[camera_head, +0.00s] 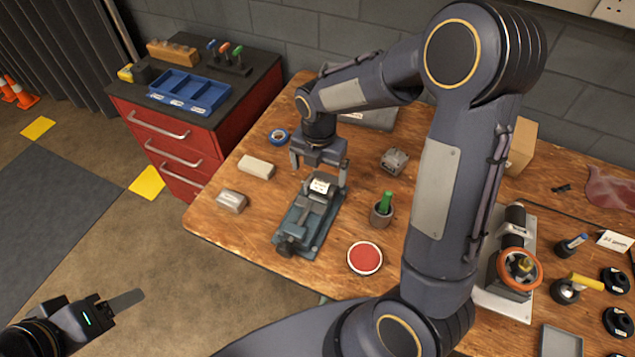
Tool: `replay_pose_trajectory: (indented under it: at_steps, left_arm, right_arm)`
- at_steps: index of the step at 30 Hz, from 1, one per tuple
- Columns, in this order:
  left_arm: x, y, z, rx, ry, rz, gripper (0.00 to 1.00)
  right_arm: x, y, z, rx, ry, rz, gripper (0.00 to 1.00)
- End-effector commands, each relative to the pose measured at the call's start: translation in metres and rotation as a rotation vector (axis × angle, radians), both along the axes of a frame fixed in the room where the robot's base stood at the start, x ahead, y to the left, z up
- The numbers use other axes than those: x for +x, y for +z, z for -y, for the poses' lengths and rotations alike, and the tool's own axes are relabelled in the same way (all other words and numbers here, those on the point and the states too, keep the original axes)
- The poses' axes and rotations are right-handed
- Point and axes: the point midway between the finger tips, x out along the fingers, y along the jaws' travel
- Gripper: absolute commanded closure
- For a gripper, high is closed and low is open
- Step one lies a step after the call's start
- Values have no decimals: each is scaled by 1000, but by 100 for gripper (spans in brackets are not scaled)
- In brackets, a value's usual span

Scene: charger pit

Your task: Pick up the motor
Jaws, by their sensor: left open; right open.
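I cannot tell for certain which thing is the motor. A small grey metal block (394,160) with a rounded top lies on the wooden workbench (240,217), right of my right gripper. A blue-green vise (296,232) stands in front of that gripper, with a dark part bearing a white label (320,187) at its jaws. My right gripper (319,172) points down, open, its fingers apart above the labelled part's far end. Whether it touches anything is unclear. My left gripper (122,301) is low at the lower left, off the bench, open and empty.
A green-handled tool stands in a cup (381,214) beside a red disc (365,258). Grey and beige blocks (256,167) lie left of the vise. A device with an orange ring (515,268) stands at right. My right arm hides the bench's middle. A red cabinet (190,140) adjoins the bench.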

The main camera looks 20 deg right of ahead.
Motion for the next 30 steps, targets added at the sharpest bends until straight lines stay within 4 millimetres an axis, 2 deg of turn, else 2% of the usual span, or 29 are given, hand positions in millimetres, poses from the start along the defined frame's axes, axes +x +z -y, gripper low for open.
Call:
replay_pose_trajectory:
  at_steps: [9, 13, 19, 30]
  left_arm:
    - [0, 6, 0, 0, 0, 0, 38]
    - [0, 6, 0, 0, 0, 0, 38]
    - [0, 6, 0, 0, 0, 0, 38]
    - [0, 6, 0, 0, 0, 0, 38]
  right_arm:
    - [-1, -44, 7, -1, -2, -4, 4]
    - [-1, -52, 7, 0, -3, -1, 4]
    - [-1, -52, 7, 1, -4, 0, 4]
    - [-1, -51, 7, 1, -4, 0, 52]
